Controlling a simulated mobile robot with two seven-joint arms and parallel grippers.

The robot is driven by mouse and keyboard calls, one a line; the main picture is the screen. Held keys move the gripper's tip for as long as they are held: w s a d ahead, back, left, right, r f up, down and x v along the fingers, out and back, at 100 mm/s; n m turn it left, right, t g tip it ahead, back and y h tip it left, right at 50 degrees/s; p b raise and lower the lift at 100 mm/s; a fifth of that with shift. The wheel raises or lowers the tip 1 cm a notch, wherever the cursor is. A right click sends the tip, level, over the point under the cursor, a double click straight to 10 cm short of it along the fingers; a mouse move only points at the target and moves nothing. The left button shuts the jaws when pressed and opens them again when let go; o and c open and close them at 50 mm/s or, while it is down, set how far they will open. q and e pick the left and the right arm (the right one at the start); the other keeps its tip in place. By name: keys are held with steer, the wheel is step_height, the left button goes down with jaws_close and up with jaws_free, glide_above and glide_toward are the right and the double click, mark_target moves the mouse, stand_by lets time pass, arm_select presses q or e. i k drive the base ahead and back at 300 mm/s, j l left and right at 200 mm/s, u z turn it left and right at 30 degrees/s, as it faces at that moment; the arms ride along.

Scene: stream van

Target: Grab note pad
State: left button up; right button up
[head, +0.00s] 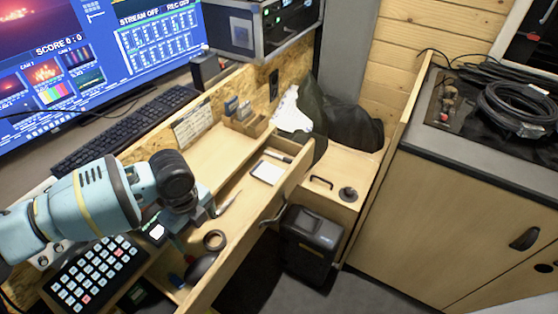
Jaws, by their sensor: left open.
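A small white note pad (267,172) lies flat in the far end of an open wooden drawer (298,171), with a dark pen (278,156) beside it. My left arm comes in from the left, and its gripper (205,213) is over the nearer part of the drawer, pointing down. It is open and apart from the note pad, to the left of and nearer than it. The wrist partly hides the fingers. My right gripper is not in view.
A button panel (98,272) and a keyboard (125,130) are at left. A black bin (310,240) stands beyond the drawer front. A cabinet (460,190) with coiled cables (518,108) is at right.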

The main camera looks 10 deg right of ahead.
mark_target(267, 173)
steer(key=i+l, duration=0.8)
steer(key=l, duration=0.1)
